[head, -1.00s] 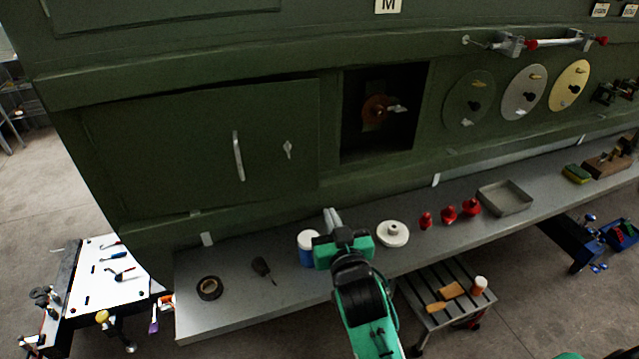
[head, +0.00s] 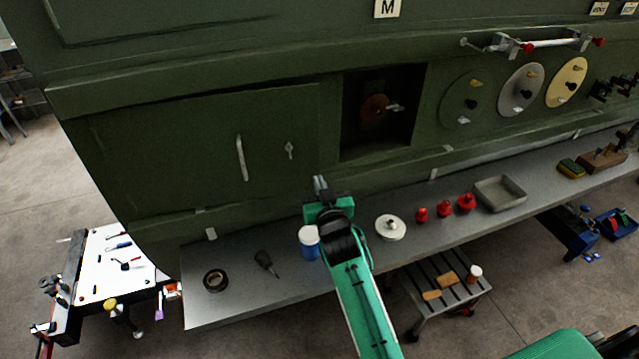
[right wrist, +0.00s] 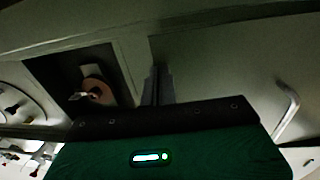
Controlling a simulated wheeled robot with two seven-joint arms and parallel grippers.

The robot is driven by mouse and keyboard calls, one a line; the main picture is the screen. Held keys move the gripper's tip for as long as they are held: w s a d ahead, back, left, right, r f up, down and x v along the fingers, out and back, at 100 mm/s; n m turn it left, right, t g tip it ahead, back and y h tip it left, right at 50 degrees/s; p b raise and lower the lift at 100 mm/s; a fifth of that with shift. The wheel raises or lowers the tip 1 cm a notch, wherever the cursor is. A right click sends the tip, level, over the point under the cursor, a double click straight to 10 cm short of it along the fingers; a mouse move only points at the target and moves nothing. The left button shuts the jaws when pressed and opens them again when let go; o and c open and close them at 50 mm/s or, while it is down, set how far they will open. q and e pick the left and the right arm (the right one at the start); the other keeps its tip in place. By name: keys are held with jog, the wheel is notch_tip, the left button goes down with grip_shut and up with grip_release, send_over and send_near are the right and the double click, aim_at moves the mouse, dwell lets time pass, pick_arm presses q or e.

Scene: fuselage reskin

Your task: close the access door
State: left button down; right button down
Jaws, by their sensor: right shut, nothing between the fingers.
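The access door (head: 190,150) is a dark green panel with a pale bar handle (head: 240,158) and a small latch (head: 290,150). It lies almost flush with the green fuselage side; whether it is fully shut cannot be told. My right gripper (head: 319,183) is shut and empty, fingers pointing up by the door's lower right corner. Contact with the door cannot be made out. In the right wrist view its fingers (right wrist: 157,86) stand between the door's handle (right wrist: 286,112) and the open bay (right wrist: 82,82). My left gripper is out of view.
Right of the door is an open square bay (head: 352,110) with an orange part inside. A grey shelf (head: 235,302) runs below, holding a tape roll (head: 215,280), a blue-and-white can (head: 309,243), a white disc (head: 390,227), red pieces and a tray (head: 500,181).

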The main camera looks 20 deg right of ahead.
jog(key=shift+w+d+b, duration=0.2)
jog(key=shift+w+b, duration=0.25)
jog(key=shift+w, duration=1.3)
jog(key=shift+s, duration=0.15)
